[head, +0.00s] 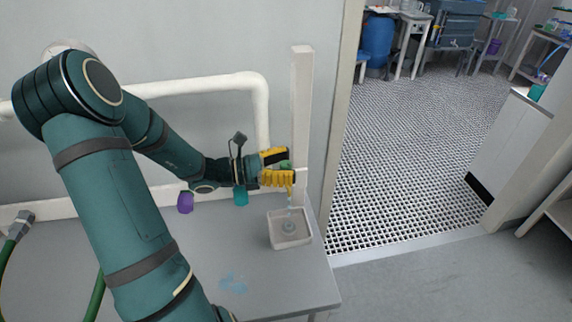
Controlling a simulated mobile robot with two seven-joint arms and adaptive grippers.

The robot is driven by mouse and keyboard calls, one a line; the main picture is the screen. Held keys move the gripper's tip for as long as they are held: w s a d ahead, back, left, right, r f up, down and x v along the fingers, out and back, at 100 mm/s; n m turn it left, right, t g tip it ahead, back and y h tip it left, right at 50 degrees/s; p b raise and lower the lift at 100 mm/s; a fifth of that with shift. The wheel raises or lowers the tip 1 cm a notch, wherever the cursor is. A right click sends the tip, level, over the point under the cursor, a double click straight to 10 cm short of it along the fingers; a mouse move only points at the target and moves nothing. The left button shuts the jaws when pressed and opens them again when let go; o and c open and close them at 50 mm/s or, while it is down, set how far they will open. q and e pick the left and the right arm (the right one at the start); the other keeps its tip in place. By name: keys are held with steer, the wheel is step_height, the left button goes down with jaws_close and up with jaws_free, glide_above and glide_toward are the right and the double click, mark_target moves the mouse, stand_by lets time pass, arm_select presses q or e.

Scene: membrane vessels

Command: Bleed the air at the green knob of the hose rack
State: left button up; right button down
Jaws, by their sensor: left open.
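The green knob (285,164) shows as a small patch at a white upright post (301,90), mostly hidden by my gripper. My left gripper (280,167) has yellow fingers, one above and one below the knob. It is open, and I cannot tell whether the fingers touch the knob. Below it, a thin pale yellowish-clear streak (290,191) runs down toward a clear square tray (276,241). A small round grey thing (289,227) sits in the tray. My right gripper is not in view.
The grey bench (250,265) carries the tray and a blue smear (233,283). White pipes (200,87) run along the wall. A purple knob-like thing (185,202) and a teal one (241,196) show below my arm. A green hose (95,300) is at lower left. Right of the bench is open floor.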

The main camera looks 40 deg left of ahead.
arm_select(q)
jaws_close()
steer(key=shift+r+n+t+y+p, duration=0.15)
steer(key=shift+n+t+y+p, duration=0.5)
steer(key=shift+y, duration=0.25)
steer(key=shift+n+t+y, duration=0.25)
steer(key=shift+n+y, duration=0.2)
steer(key=shift+y, duration=0.15)
steer(key=shift+n+t+y, duration=0.5)
steer(key=shift+n+y, duration=0.2)
steer(key=shift+y, duration=0.3)
steer(key=shift+n+t+y, duration=0.4)
steer(key=shift+n+y, duration=0.4)
steer(key=shift+y, duration=0.4)
steer(key=shift+c, duration=0.2)
jaws_free()
